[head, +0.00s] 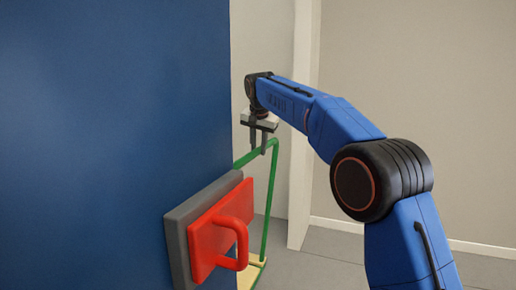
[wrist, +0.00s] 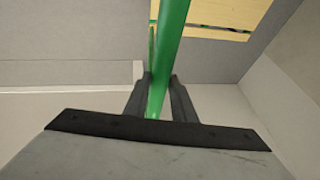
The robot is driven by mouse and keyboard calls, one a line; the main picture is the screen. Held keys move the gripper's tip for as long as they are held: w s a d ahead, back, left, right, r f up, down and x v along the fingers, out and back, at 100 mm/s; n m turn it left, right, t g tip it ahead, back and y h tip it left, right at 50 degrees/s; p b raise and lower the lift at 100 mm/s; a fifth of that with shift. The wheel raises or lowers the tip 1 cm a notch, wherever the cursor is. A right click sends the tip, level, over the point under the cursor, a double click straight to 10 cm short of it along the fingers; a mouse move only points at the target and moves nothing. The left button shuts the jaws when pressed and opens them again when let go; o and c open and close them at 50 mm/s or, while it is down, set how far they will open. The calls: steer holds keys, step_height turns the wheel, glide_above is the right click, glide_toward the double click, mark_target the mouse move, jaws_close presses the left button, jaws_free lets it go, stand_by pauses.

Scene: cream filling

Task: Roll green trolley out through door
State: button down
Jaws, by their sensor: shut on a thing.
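The green trolley (head: 270,195) shows as a green tube frame with a pale yellow deck (head: 257,268) low behind the blue door panel. Much of it is hidden by that panel. My gripper (head: 263,150) is shut on the top bar of its handle. In the wrist view the green bar (wrist: 172,50) runs down between the two dark fingers of my gripper (wrist: 158,100). The yellow deck (wrist: 215,18) shows at the top of that view. The blue door (head: 90,140) fills the left of the head view.
A red handle (head: 225,235) on a grey plate (head: 180,240) sticks out from the blue door, close to the trolley frame. A pale upright post (head: 301,130) stands behind the trolley. Grey floor (head: 325,260) is clear to the right.

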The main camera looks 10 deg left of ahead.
steer(key=shift+r, duration=0.1)
steer(key=c, duration=1.5)
jaws_free()
steer(key=v, duration=1.7)
steer(key=shift+r, duration=0.1)
steer(key=shift+d, duration=0.1)
